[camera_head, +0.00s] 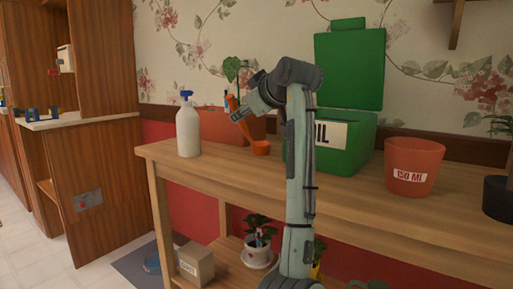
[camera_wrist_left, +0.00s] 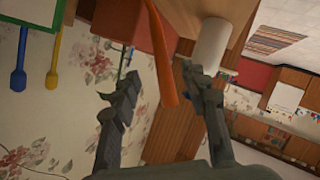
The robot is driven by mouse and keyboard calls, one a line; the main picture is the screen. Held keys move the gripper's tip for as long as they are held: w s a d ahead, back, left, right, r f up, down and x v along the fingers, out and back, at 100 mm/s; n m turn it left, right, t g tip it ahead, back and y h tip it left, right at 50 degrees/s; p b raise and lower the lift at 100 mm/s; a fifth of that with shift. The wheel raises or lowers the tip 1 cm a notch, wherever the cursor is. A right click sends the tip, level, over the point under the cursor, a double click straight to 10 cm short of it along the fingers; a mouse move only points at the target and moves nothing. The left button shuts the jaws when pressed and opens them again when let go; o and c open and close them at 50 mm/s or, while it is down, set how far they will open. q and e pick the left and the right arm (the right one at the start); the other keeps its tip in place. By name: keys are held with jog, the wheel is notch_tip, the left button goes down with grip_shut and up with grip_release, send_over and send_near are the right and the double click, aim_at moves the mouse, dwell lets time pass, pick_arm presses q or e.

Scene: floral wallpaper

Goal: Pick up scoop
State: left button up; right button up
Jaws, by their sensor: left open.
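The orange scoop (camera_head: 261,148) stands on the wooden table, its bowl low and its handle (camera_head: 232,102) rising up and to the left. My left gripper (camera_head: 240,109) is at the upper handle, with its arm rising in front of the table. In the left wrist view the orange handle (camera_wrist_left: 163,55) reaches between the two spread fingers of my left gripper (camera_wrist_left: 160,93). The gripper is open, with a gap seen on both sides of the handle. My right gripper is not in view.
A white spray bottle (camera_head: 188,132) stands left of the scoop. An orange planter (camera_head: 210,126) is behind it. A green soil box (camera_head: 345,150) with raised lid (camera_head: 349,70) and an orange pot marked 150 ML (camera_head: 413,168) stand to the right. The table front (camera_head: 215,170) is clear.

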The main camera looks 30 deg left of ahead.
pick_arm(q)
jog(key=x, duration=0.5)
jog(key=shift+a+f, duration=0.1)
jog(key=shift+f, duration=0.2)
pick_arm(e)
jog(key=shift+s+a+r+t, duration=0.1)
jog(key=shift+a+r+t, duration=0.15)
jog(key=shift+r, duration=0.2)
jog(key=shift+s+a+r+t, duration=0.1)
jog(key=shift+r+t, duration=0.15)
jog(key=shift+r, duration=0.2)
pick_arm(q)
jog(key=shift+c, duration=0.3)
grip_shut()
